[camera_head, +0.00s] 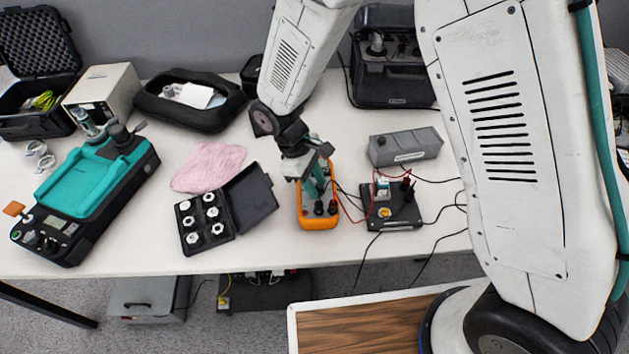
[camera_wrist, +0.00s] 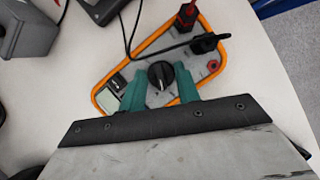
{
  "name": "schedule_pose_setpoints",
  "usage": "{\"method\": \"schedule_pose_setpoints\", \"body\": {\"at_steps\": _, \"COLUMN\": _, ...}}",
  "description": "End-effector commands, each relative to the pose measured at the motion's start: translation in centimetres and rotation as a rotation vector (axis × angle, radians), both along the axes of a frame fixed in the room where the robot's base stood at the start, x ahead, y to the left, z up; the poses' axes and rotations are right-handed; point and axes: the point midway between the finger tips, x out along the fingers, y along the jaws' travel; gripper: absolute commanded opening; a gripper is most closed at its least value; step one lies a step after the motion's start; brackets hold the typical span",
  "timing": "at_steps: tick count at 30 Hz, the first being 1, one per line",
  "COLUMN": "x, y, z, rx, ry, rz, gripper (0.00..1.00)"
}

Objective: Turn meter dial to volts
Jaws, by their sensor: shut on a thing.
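The orange-edged multimeter (camera_head: 318,223) lies on the white table, partly hidden under my gripper (camera_head: 318,180) in the head view. In the wrist view the meter (camera_wrist: 226,64) shows a grey face, a small display at the left and a black round dial (camera_wrist: 161,75). My gripper (camera_wrist: 161,90) has its teal fingers on both sides of the dial and is shut on it. A pale pointer line shows on the dial. The dial's markings are too small to read. Red and black plugs (camera_wrist: 187,14) sit in the meter's sockets at the upper right.
Test leads run right from the meter to a black terminal box (camera_head: 400,213). A black case of weights (camera_head: 207,228) stands left of the meter, near a pink cloth (camera_head: 208,166). A grey box (camera_head: 405,148) lies behind right. A teal-topped device (camera_head: 85,185) is far left.

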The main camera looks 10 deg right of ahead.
Motion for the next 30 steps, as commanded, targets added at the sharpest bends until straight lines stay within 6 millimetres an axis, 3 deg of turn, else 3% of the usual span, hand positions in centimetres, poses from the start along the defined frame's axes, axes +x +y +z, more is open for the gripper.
{"method": "schedule_pose_setpoints", "body": {"at_steps": 15, "x": 0.19, "y": -0.16, "z": 0.04, "rx": 0.0, "ry": 0.0, "rz": -0.341, "gripper": 0.09}}
{"method": "schedule_pose_setpoints", "body": {"at_steps": 30, "x": 0.2, "y": -0.14, "z": 0.04, "rx": 0.001, "ry": -0.001, "rz": -0.411, "gripper": 0.09}}
